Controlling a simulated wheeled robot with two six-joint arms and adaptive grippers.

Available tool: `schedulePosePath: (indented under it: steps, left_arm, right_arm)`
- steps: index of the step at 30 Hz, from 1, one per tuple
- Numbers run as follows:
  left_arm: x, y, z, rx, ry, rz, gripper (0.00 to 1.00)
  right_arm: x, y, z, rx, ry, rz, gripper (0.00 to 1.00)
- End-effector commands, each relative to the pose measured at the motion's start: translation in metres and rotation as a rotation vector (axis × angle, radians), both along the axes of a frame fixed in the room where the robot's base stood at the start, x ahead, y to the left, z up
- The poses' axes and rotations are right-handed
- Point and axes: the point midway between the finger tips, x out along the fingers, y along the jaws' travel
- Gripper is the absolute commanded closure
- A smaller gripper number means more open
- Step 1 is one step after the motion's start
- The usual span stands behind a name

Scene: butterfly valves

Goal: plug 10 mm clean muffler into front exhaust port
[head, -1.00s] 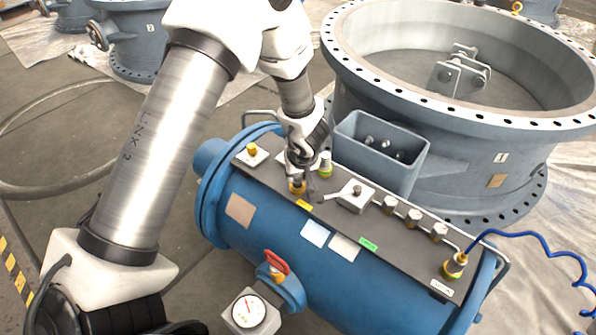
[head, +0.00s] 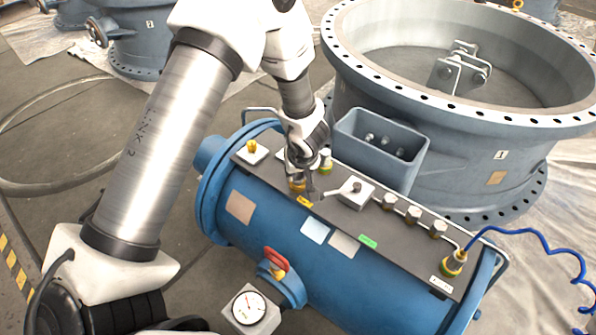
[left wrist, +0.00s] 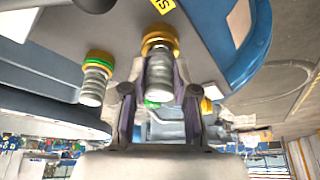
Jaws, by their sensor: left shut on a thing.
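My left gripper (head: 304,178) points down at the dark top panel of the blue tank in the head view. In the left wrist view, the left gripper (left wrist: 158,68) is shut on a silver ribbed muffler (left wrist: 160,77). The muffler's end meets a brass-coloured port collar (left wrist: 160,42) on the panel. I cannot tell how deep it sits. In the head view the brass port (head: 297,185) shows just below the fingers, which hide most of the muffler. A second ribbed fitting with a green ring (left wrist: 97,72) stands beside it, apart from the fingers. My right gripper is not in view.
A grey-blue open box (head: 375,150) stands close behind the panel. A lever valve (head: 352,192) and several hex fittings line the panel to the right. A red-handled valve (head: 277,260) and a gauge (head: 249,308) sit at the front. A blue coiled hose (head: 530,238) is at right.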

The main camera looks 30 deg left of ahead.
Motion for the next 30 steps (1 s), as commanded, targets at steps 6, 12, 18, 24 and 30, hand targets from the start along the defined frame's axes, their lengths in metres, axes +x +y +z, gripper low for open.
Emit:
schedulePosePath:
  steps: [6,12,18,24,30]
  left_arm:
    - [0.0001,0.0001,-0.0005,0.000,0.000,0.000,1.00]
    - [0.0000,0.0000,-0.0029,0.000,0.000,0.001,1.00]
    - [0.0000,0.0000,-0.0054,0.000,0.000,0.001,1.00]
    - [-0.0002,0.0000,-0.0081,0.000,0.000,0.001,1.00]
    - [-0.0001,0.0000,-0.0076,0.000,0.000,0.001,0.58]
  right_arm:
    - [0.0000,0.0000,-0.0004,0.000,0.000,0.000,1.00]
    - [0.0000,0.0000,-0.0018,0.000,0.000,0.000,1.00]
    - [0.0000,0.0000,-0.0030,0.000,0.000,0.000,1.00]
    - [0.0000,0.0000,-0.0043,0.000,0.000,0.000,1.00]
    - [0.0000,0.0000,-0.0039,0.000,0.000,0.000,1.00]
